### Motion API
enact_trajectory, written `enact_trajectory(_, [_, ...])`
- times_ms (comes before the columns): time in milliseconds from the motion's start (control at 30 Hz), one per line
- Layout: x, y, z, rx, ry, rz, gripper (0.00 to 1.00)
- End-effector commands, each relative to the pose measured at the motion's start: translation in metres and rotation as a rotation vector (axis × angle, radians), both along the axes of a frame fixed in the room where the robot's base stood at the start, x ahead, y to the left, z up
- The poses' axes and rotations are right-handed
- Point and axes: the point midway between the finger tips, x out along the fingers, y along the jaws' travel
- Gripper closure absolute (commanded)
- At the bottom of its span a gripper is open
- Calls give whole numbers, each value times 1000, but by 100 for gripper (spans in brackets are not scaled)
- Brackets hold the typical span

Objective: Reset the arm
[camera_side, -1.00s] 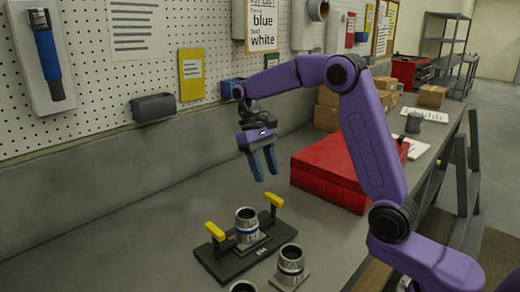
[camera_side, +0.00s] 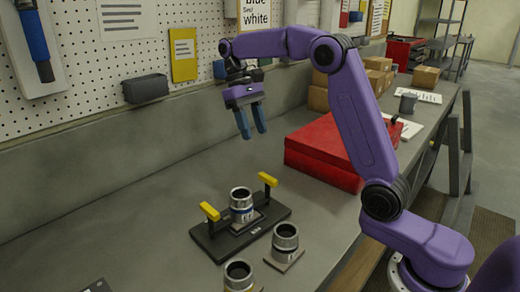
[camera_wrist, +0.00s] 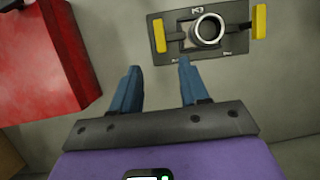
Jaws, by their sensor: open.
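My gripper (camera_side: 250,122) hangs in the air above the bench, fingers down, open and empty. In the wrist view its two blue fingers (camera_wrist: 158,88) stand apart with nothing between them. The turret plate (camera_side: 212,246) is a dark base with two yellow handles, lying on the bench below and in front of the gripper. A silver-and-black cylinder (camera_side: 241,205) stands upright on its middle. The plate (camera_wrist: 235,42) and the cylinder (camera_wrist: 208,31) also show at the top of the wrist view.
Two more silver cylinders stand on the bench, one on a small square base (camera_side: 286,238) and one near the front edge (camera_side: 238,275). A red box (camera_side: 325,152) lies right of the gripper. A pegboard wall with a grey bin (camera_side: 145,88) is behind. The left bench is mostly clear.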

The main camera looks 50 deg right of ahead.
Motion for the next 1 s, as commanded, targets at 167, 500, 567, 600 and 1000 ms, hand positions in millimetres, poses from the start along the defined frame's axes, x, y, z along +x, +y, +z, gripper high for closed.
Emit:
enact_trajectory(167, [-3, 6, -1, 0, -9, 26, 55])
enact_trajectory(500, [-49, 49, -12, 12, -95, 265, 55])
enact_trajectory(567, [-61, 56, -15, 16, -113, 312, 55])
enact_trajectory(600, [-69, 60, -17, 20, -124, 345, 55])
enact_trajectory(1000, [-162, 81, -43, 72, -235, 665, 55])
